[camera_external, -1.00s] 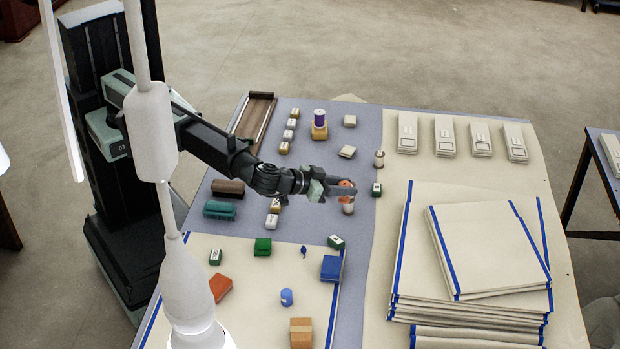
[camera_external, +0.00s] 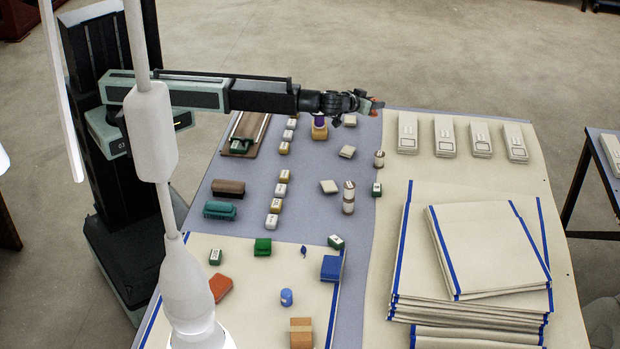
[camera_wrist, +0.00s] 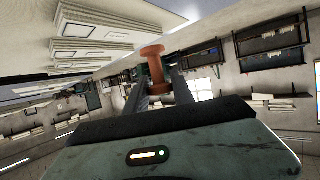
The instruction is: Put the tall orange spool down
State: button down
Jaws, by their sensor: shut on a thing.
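My gripper (camera_external: 366,106) is at the far end of the arm, over the back part of the table. It is shut on the orange spool (camera_wrist: 155,70), which stands between the fingers in the wrist view. The spool has a narrow waist and wider ends. In the external view only a small orange-red part of the spool (camera_external: 375,101) shows at the fingertips. The spool is held up, apart from the table top.
A white cylinder (camera_external: 348,198) stands at mid table, with a smaller one (camera_external: 379,159) behind it. A purple spool on a yellow block (camera_external: 320,131) is below the arm. Stacked cloths (camera_external: 470,260) fill the right. Grey mat (camera_external: 330,220) is partly bare.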

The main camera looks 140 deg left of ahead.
jog(key=shift+g, duration=0.3)
jog(key=s+f+b, duration=0.1)
jog(key=f+b, duration=0.2)
jog(key=a+f+b, duration=0.1)
jog(key=f+b, duration=0.3)
jog(key=s+f+b, duration=0.1)
jog(key=f+b, duration=0.2)
jog(key=shift+s+a+f, duration=0.25)
jog(key=shift+s+a, duration=0.05)
jog(key=shift+a, duration=0.05)
jog(key=shift+r, duration=0.2)
jog(key=shift+f, duration=0.15)
jog(key=c, duration=1.1)
grip_release()
jog(key=shift+r, duration=0.25)
jog(key=p+v, duration=0.4)
jog(key=v, duration=0.8)
jog(key=shift+p, duration=0.3)
